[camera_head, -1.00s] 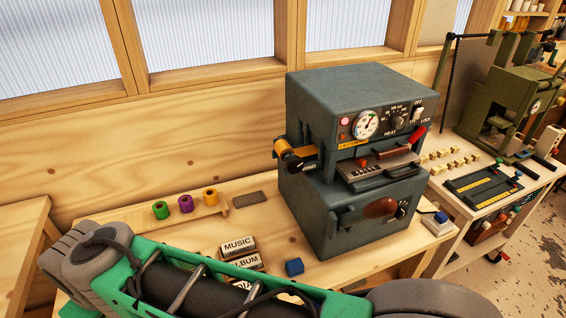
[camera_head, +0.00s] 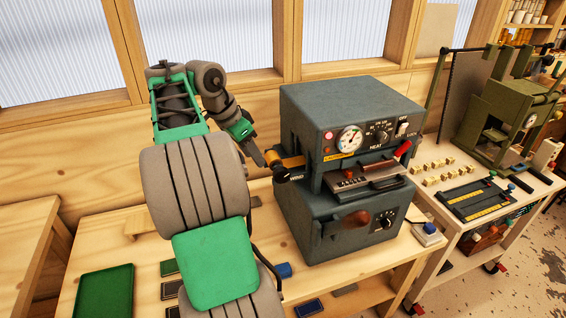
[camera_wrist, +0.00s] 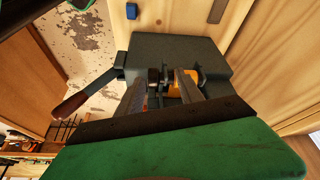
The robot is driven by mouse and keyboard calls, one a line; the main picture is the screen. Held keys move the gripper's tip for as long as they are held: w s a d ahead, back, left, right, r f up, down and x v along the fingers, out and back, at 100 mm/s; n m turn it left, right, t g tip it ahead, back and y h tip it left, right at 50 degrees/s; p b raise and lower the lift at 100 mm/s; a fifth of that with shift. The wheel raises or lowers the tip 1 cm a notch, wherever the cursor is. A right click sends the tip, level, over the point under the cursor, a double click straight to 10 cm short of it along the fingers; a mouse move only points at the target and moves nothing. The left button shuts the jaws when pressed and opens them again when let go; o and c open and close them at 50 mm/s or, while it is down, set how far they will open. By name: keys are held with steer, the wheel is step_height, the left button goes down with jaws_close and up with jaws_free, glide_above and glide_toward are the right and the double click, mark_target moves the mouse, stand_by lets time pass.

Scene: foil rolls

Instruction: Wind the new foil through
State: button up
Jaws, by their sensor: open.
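The grey stamping machine (camera_head: 345,108) stands on the bench, and its body also shows in the wrist view (camera_wrist: 195,50). A gold foil roll (camera_head: 291,162) sits on its left side, and shows as yellow in the wrist view (camera_wrist: 188,92). The dark WIND knob (camera_head: 281,174) is at the roll's outer end. My gripper (camera_head: 262,158) is open and empty, close to the knob and roll. In the wrist view its two fingers (camera_wrist: 163,90) reach toward the knob and roll; I cannot tell whether they touch. The coloured spools on the small rack are hidden behind my arm.
A green tray (camera_head: 104,298) lies at the bench's front left. The side cart (camera_head: 483,190) holds small brass pieces and a dark frame. The window wall is close behind the machine.

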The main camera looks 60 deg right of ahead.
mark_target(281, 169)
steer(key=s+d+f+m+b, duration=0.1)
steer(key=s+f, duration=0.1)
steer(key=s+d+f+m+b, duration=0.1)
steer(key=s+d+f+b, duration=0.1)
steer(key=f, duration=0.1)
steer(key=s+d+f+m+b, duration=0.1)
steer(key=s+d+f, duration=0.1)
steer(key=shift+d+f+m+g+y+b, duration=0.25)
steer(key=shift+f+m+g+y+b, duration=0.05)
steer(key=shift+g+y, duration=0.1)
jaws_close()
